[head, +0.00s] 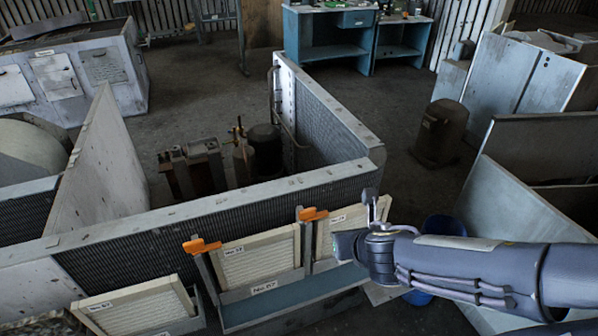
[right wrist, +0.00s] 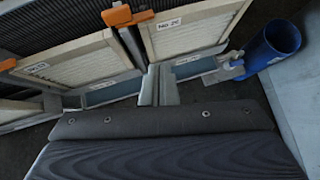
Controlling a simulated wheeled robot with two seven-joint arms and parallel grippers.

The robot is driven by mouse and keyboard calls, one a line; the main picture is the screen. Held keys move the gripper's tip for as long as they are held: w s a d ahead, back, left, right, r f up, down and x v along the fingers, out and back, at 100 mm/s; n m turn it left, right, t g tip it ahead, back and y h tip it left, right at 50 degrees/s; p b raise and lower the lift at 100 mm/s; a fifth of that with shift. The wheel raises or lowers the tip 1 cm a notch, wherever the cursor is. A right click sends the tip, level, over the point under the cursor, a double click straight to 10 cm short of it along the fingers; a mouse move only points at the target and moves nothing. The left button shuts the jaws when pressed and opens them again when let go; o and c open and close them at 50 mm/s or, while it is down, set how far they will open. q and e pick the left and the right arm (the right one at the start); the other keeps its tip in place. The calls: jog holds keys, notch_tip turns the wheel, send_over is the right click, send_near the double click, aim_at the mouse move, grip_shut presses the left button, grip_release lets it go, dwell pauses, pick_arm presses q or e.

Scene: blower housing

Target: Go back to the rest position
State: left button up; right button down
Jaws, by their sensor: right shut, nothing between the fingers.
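My right arm comes in from the right in the head view, with its wrist (head: 380,252) in front of the filter row on the blower housing. In the right wrist view my right gripper (right wrist: 159,75) is shut and empty, in front of the filter slots. A pale pleated filter (head: 258,262) sits in a slot in the middle, and it also shows in the right wrist view (right wrist: 82,62). Another filter (head: 352,222) stands to its right, partly hidden by my arm. A third filter (head: 135,308) is at the lower left. My left gripper is not in view.
The grey housing wall (head: 215,210) runs behind the filters. Orange clips (head: 201,246) (head: 313,214) top the slot posts. A blue bin (head: 443,226) stands right of the filters, beside pale panels (head: 520,220). A brown canister (head: 440,132) stands on open floor behind.

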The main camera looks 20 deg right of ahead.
jog(key=s+r+m+g, duration=0.1)
jog(key=s+m, duration=0.3)
jog(key=m, duration=0.6)
jog(key=s+m+g, duration=0.2)
jog(key=s+m, duration=0.2)
jog(key=m, duration=0.7)
jog(key=s+a+r+m+y, duration=0.3)
jog(key=s+a+m+y, duration=0.2)
jog(key=a+m, duration=0.4)
jog(key=m+y, duration=0.1)
jog(key=m, duration=0.3)
jog(key=shift+a, duration=0.2)
